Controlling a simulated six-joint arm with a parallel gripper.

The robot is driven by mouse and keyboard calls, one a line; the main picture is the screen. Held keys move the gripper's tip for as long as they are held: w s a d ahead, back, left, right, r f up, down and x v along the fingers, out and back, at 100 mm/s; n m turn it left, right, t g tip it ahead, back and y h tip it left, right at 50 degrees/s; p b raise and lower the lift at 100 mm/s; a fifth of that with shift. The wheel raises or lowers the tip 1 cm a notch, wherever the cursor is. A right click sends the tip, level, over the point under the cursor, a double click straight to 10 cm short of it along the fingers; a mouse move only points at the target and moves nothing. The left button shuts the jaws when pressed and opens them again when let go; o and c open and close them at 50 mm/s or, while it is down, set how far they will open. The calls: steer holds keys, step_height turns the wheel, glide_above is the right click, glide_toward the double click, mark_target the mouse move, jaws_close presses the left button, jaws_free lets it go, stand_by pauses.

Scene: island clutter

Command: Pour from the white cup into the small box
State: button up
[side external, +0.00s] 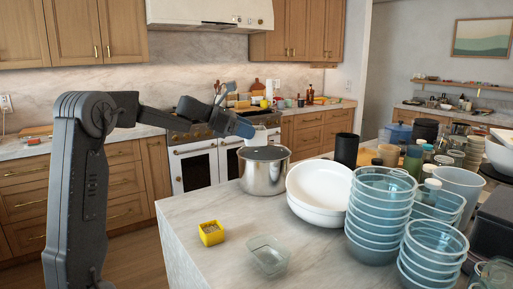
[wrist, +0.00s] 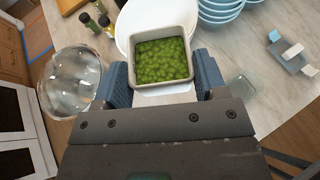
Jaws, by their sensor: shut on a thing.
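My gripper (side external: 238,126) is shut on the white cup (side external: 256,136) and holds it in the air, above the steel pot in the side external view. In the wrist view the cup (wrist: 163,88) is between the two blue fingers of my gripper (wrist: 163,80). It has a squarish opening and holds many small green round pieces. The small yellow box (side external: 211,232) stands on the counter at the front left, below and left of the cup. The box does not show in the wrist view.
The steel pot (side external: 264,172) stands on the marble island (side external: 190,262). White bowls (side external: 318,187) and stacked blue-clear bowls (side external: 378,220) are to the right. A clear shallow container (side external: 268,256) is right of the yellow box. A black cylinder (side external: 346,150) stands behind.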

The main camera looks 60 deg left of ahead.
stand_by(0.7)
steer(key=s+d+f+m+g, duration=0.1)
steer(key=s+d+f, duration=0.3)
steer(key=f, duration=0.4)
steer(key=s+d+f+m+g, duration=0.2)
steer(key=s+d+f, duration=0.3)
steer(key=f, duration=0.4)
steer(key=shift+d+f+m+y, duration=0.15)
steer(key=shift+d+m+y, duration=0.15)
steer(key=shift+d, duration=0.5)
steer(key=shift+w+d+f+m+y, duration=0.1)
steer(key=shift+w+d+m+y, duration=0.15)
steer(key=shift+d+y, duration=0.45)
steer(key=shift+d+f+m+g+y, duration=0.2)
steer(key=shift+d+m+g+y, duration=0.15)
steer(key=shift+d+y, duration=0.3)
